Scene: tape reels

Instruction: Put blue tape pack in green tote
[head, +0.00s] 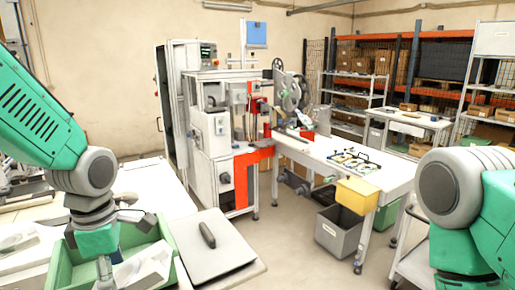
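A green tote (58,268) stands on the white table at the lower left and is cut off by the bottom edge. White or pale items (150,265) show inside it. My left gripper (106,270) points down over the tote, among the pale items. Its fingertips are small and partly cut off, so I cannot tell whether they are open or shut. My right arm shows at the right edge, but its gripper is out of view. I cannot make out a blue tape pack anywhere.
A grey flat board (212,250) with a dark handle-like object (208,235) lies right of the tote. Beyond stand a machine (222,125) with reels, a white workbench (375,180) with a yellow bin (357,197), and a grey bin (340,230) beneath. Floor between tables is open.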

